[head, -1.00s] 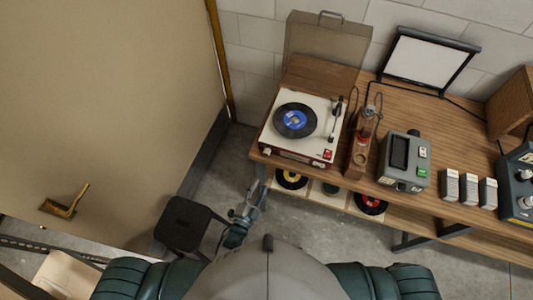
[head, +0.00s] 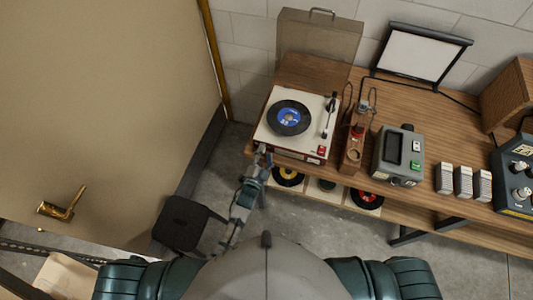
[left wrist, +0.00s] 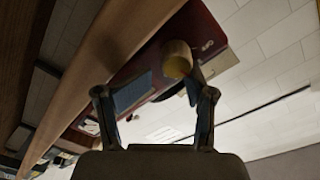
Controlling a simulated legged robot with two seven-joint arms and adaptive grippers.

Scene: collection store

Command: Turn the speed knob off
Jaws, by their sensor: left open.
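The record player (head: 293,152) is a cream-topped, dark red box with a black record on its platter, standing at the left end of the wooden bench. In the left wrist view its dark red front (left wrist: 203,35) is seen from below. A round cream knob (left wrist: 177,58) sticks out of that front. My left gripper (head: 263,152) is open at the player's front left corner. In the left wrist view its fingers (left wrist: 155,95) are spread, with the knob beyond them, nearer the right finger. In the head view the gripper hides the knob. My right gripper is out of view.
The bench edge (left wrist: 105,60) runs close to the left finger. A bottle-like device (head: 355,145) and a grey meter box (head: 398,155) stand right of the player. Records lie on the shelf below. A black stool (head: 182,225) stands left of my arm.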

